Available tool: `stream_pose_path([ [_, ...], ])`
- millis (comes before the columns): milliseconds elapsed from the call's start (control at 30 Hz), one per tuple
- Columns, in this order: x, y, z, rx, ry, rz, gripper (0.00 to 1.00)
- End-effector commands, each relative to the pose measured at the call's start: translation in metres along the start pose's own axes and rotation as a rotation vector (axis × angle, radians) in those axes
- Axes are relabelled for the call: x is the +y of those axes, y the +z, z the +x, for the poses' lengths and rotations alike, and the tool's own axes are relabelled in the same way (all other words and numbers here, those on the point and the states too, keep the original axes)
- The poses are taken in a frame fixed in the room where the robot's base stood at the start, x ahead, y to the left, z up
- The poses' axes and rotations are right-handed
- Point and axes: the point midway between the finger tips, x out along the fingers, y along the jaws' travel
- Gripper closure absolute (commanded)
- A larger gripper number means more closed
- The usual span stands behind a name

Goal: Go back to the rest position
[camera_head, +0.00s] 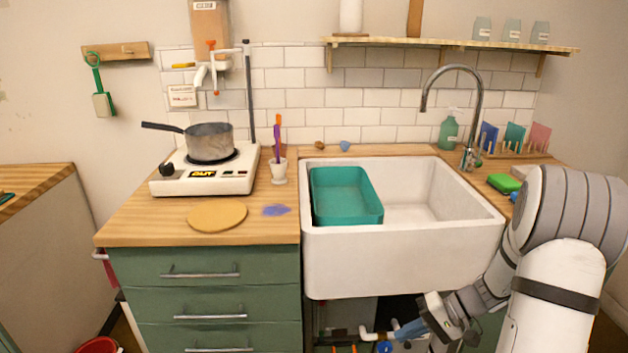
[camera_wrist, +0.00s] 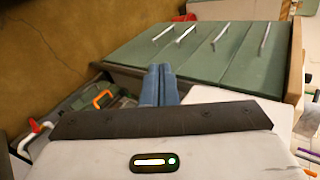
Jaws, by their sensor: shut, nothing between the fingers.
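My gripper (camera_head: 400,332) is low in front of the white sink (camera_head: 400,262), near the open space under it. In the wrist view its two blue fingers (camera_wrist: 159,72) lie together, shut, with nothing between them. My arm comes in from the right of the head view and bends down to it. The wrist view also shows the green drawer front (camera_wrist: 205,50) beyond the fingertips, apart from them as far as I can tell.
Under the sink are a white pipe (camera_head: 372,334) and an orange-handled thing (camera_wrist: 103,99). Green drawers (camera_head: 205,262) with bar handles stand left of the sink. A teal tub (camera_head: 345,205) sits in the sink; a pot (camera_head: 210,142) stands on the hot plate.

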Motion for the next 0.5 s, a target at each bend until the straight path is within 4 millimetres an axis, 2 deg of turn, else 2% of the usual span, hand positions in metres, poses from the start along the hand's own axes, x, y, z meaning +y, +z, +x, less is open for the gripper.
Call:
stream_pose_path([
  [33, -0.032, 0.013, -0.012, -0.028, 0.061, -0.017, 1.0],
  [100, -0.058, 0.029, -0.02, -0.058, 0.145, -0.024, 1.0],
  [300, -0.123, 0.077, -0.046, -0.085, 0.39, -0.058, 1.0],
  [500, -0.175, 0.122, -0.078, -0.025, 0.62, -0.112, 1.0],
])
